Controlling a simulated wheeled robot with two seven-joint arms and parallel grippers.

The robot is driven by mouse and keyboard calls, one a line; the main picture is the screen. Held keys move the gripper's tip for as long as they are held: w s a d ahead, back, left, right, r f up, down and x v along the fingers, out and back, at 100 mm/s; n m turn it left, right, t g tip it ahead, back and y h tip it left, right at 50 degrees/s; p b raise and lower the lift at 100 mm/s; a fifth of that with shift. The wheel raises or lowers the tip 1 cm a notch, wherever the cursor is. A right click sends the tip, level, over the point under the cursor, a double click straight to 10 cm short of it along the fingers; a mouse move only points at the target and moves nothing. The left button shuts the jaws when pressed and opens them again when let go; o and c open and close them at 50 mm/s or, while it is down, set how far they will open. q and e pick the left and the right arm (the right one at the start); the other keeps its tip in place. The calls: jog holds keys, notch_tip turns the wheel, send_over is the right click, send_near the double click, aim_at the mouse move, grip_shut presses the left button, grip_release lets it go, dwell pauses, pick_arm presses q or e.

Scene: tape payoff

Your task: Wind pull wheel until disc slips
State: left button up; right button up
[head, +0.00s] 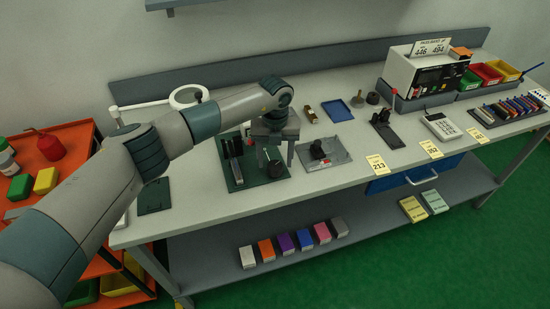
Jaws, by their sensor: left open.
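My left gripper (277,160) reaches in from the left and points down over a dark green base plate (232,181) on the bench. Its two fingers are apart. A small dark round part (275,169), which may be the pull wheel, shows low between or just behind the fingers; I cannot tell whether they touch it. A dark upright block (235,168) stands on the plate's left part. The disc cannot be made out, and the gripper hides part of the plate. My right gripper is not in view.
A grey plate with a black part (318,150) lies close to the right. A black device with a red knob (385,125), a calculator-like box (441,126) and a white instrument (425,75) stand farther right. A blue tray (337,111) lies behind. An orange shelf (65,150) stands left.

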pick_arm(q)
jog(key=shift+f, duration=0.85)
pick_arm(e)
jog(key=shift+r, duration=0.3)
